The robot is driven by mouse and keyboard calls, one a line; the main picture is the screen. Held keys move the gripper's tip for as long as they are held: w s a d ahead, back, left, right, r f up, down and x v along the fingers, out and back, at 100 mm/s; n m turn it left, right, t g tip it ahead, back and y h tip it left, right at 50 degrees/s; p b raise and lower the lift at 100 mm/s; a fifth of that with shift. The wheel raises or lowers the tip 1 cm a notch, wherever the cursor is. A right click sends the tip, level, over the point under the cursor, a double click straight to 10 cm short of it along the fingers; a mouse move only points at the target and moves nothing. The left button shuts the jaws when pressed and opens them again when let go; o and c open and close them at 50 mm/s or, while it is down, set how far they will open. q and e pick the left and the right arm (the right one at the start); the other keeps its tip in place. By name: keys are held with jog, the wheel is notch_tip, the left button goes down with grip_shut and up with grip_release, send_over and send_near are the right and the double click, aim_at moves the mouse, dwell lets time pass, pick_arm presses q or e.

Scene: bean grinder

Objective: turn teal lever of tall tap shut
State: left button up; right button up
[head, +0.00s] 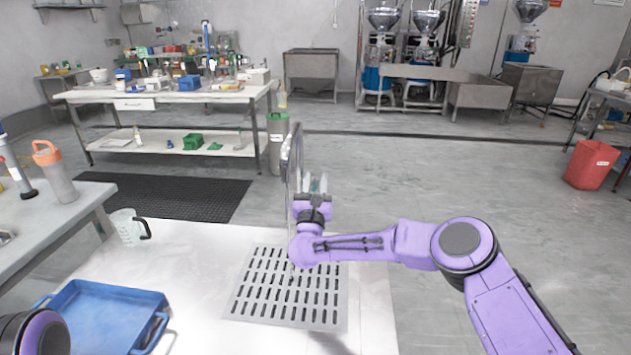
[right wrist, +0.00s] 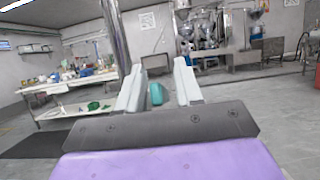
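The tall tap (head: 291,165) is a slim shiny metal column standing at the far side of the white worktop, above a slotted grey drain plate (head: 240,302). Its column also shows in the right wrist view (right wrist: 116,38). The teal lever (right wrist: 155,94) lies between the two pale fingers of my right gripper (right wrist: 159,66), with gaps on both sides. In the head view my right gripper (head: 315,184) is just right of the tap column, fingers apart, and largely hides the lever. My left gripper is out of view; only a purple part of that arm shows at bottom left.
A blue tray (head: 105,318) and a clear jug (head: 128,228) with a dark handle stand on the left of the worktop. A side table (head: 60,222) at left holds a grey bottle (head: 55,175) with an orange top.

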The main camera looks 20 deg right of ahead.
aim_at(316, 181)
jog(key=shift+f, duration=0.1)
grip_shut()
jog(key=shift+w+g, duration=0.1)
jog(key=shift+g, duration=0.2)
jog(key=g+p, duration=0.1)
jog(key=w+r+g+y, duration=0.1)
jog(key=shift+d+r+g+p, duration=0.15)
jog(key=shift+r+g+p, duration=0.15)
jog(key=shift+g+p, duration=0.1)
jog(key=shift+w+d+r+g+y+p, duration=0.25)
jog(key=shift+g+y+p, duration=0.35)
jog(key=shift+g, duration=0.3)
jog(key=shift+w+g+y+p, duration=0.3)
jog(key=shift+g+p, duration=0.1)
jog(key=shift+g, duration=0.2)
